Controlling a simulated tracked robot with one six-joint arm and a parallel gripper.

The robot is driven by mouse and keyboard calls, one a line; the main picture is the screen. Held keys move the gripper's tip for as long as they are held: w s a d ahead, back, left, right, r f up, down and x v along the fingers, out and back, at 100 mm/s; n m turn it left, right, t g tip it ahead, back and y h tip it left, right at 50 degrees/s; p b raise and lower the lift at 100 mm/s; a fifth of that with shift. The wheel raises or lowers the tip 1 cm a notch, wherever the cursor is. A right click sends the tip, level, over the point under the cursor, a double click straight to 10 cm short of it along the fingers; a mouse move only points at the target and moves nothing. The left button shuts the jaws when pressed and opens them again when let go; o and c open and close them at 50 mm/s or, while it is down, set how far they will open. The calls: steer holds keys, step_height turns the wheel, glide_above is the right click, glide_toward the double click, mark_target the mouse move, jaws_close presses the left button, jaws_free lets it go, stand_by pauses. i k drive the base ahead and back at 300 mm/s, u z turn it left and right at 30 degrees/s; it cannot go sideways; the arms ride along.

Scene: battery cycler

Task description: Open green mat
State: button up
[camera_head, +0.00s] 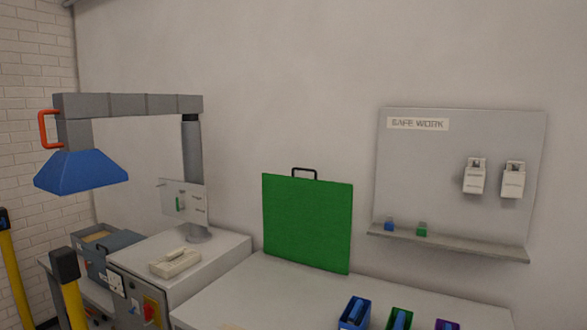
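The green mat (307,223) stands upright at the back of the white worktop, close to the wall. It looks like a flat square panel with a dark handle (304,172) on its top edge. Its lower edge meets the worktop. My gripper is not in view, and nothing is touching the mat.
The worktop (260,295) is clear before the mat. Blue (355,312), green (400,319) and purple (446,325) bins sit at the front right. A blue hood (82,171) hangs at left from a grey arm. A grey board (450,165) with a shelf is at right.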

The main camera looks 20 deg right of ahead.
mark_target(306, 221)
steer(key=z, duration=0.05)
steer(key=i, duration=1.35)
steer(key=z, duration=0.1)
